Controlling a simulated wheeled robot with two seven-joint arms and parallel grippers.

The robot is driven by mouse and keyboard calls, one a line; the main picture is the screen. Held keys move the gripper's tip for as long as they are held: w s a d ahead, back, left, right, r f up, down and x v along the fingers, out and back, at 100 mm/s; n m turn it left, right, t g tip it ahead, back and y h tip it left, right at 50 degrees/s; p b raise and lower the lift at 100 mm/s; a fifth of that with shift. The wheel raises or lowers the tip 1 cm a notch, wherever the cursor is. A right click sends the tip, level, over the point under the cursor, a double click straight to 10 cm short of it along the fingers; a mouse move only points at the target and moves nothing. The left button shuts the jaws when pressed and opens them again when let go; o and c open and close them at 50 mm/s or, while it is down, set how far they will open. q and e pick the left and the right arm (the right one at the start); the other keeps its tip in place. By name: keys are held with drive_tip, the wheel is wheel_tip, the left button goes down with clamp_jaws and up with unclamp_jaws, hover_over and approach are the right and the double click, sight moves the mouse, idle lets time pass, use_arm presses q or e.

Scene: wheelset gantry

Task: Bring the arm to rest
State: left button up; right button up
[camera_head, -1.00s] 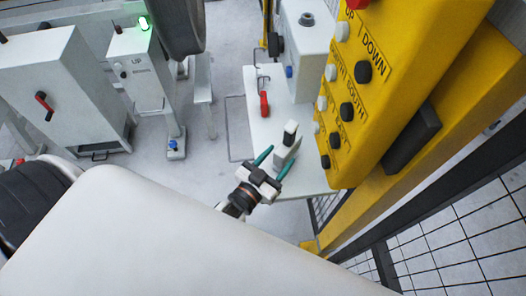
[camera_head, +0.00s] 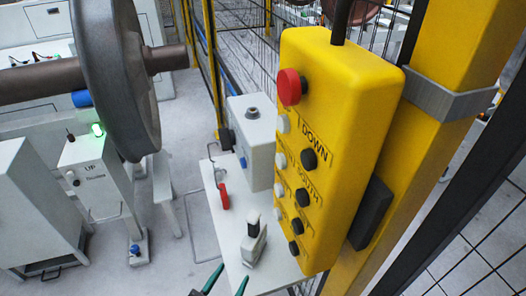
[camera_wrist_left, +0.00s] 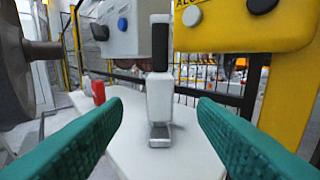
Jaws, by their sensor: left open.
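My left gripper (camera_head: 226,280) shows at the bottom edge of the head view, only its two green fingertips in sight. In the left wrist view its two green fingers (camera_wrist_left: 158,140) are spread wide with nothing between them. Beyond the fingertips, a small white device with a black top (camera_head: 253,240) stands upright on the white table; it also shows in the left wrist view (camera_wrist_left: 159,100), centred between the fingers and apart from them. My right gripper is in neither view.
A yellow pendant (camera_head: 335,140) with a red button and several black and white buttons hangs at the yellow post. A grey box (camera_head: 252,140) and a red-handled item (camera_head: 223,196) are on the white table (camera_head: 232,262). A big wheel (camera_head: 122,80) on an axle is at left; mesh fencing stands right.

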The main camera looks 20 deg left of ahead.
use_arm(q)
drive_tip(key=w+a+f+n+g+y, duration=0.1)
drive_tip(key=a+f+g+y, duration=0.1)
drive_tip(key=a+g+y, duration=0.3)
drive_tip(key=s+g+h, duration=0.2)
drive_tip(key=s+g, duration=0.7)
wheel_tip(320, 180, down, 27)
drive_tip(key=s+m+g, duration=0.1)
drive_tip(key=s, duration=0.1)
drive_tip(key=s+a+f+g, duration=0.1)
drive_tip(key=s+a+f, duration=0.2)
drive_tip(key=s+f, duration=1.1)
drive_tip(key=shift+s+f+g, duration=0.3)
drive_tip(key=shift+s+f, duration=0.05)
drive_tip(key=shift+s, duration=0.55)
